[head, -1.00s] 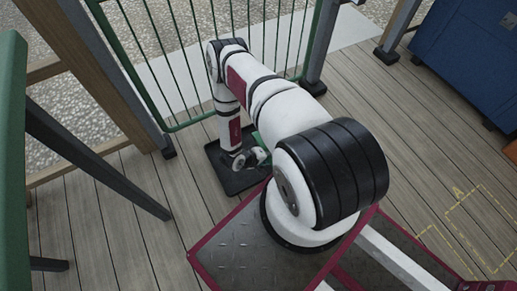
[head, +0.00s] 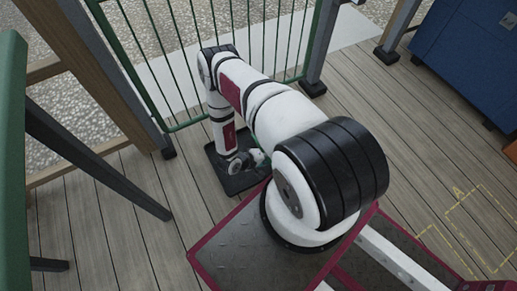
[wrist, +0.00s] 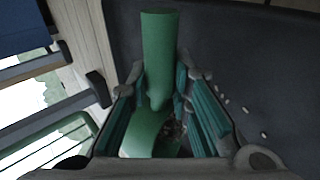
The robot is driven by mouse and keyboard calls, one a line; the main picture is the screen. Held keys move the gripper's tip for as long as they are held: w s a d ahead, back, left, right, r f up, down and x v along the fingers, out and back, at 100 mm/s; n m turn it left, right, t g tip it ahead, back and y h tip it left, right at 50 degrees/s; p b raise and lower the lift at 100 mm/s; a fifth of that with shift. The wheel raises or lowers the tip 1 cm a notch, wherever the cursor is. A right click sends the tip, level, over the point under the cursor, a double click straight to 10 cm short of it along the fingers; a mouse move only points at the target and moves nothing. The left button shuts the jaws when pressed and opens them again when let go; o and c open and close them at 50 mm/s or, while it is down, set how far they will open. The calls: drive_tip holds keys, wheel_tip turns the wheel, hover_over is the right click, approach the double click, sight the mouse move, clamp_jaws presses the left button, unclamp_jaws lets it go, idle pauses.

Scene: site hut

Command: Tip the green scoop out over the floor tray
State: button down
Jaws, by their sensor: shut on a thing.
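In the wrist view my gripper (wrist: 163,92) is shut on the green scoop (wrist: 158,50), with its jaws on either side of it. The scoop's handle points up the picture, and its curved bowl (wrist: 145,132) shows lower down between the fingers. Small dark and pale bits show beside the bowl. The dark floor tray (wrist: 270,65) lies beneath, with several small pale bits on it to the right of the gripper. In the head view my gripper (head: 246,161) is low over the black floor tray (head: 226,181). My arm hides most of the scoop there.
A green barred gate (head: 180,70) stands behind the tray. A green panel (head: 12,150) with dark legs is at the left. A blue cabinet (head: 465,50) stands at the back right. The plank floor (head: 110,220) is bare left of the tray.

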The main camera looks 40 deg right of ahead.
drive_tip(key=shift+w+a+h, duration=0.1)
drive_tip(key=shift+a+h, duration=0.3)
drive_tip(key=shift+h, duration=0.7)
idle(3.1)
drive_tip(key=shift+d+r+y, duration=0.1)
drive_tip(key=shift+d+y, duration=0.25)
drive_tip(key=shift+y, duration=0.25)
drive_tip(key=y, duration=0.2)
drive_tip(key=shift+s+d+y, duration=0.2)
drive_tip(key=shift+d+y, duration=0.15)
drive_tip(key=shift+y, duration=0.05)
drive_tip(key=shift+w+f+t, duration=0.1)
drive_tip(key=shift+f+t, duration=0.1)
drive_tip(key=shift+t, duration=0.1)
drive_tip(key=shift+d+y+p, duration=0.15)
drive_tip(key=shift+y+p, duration=0.15)
drive_tip(key=shift+y, duration=0.1)
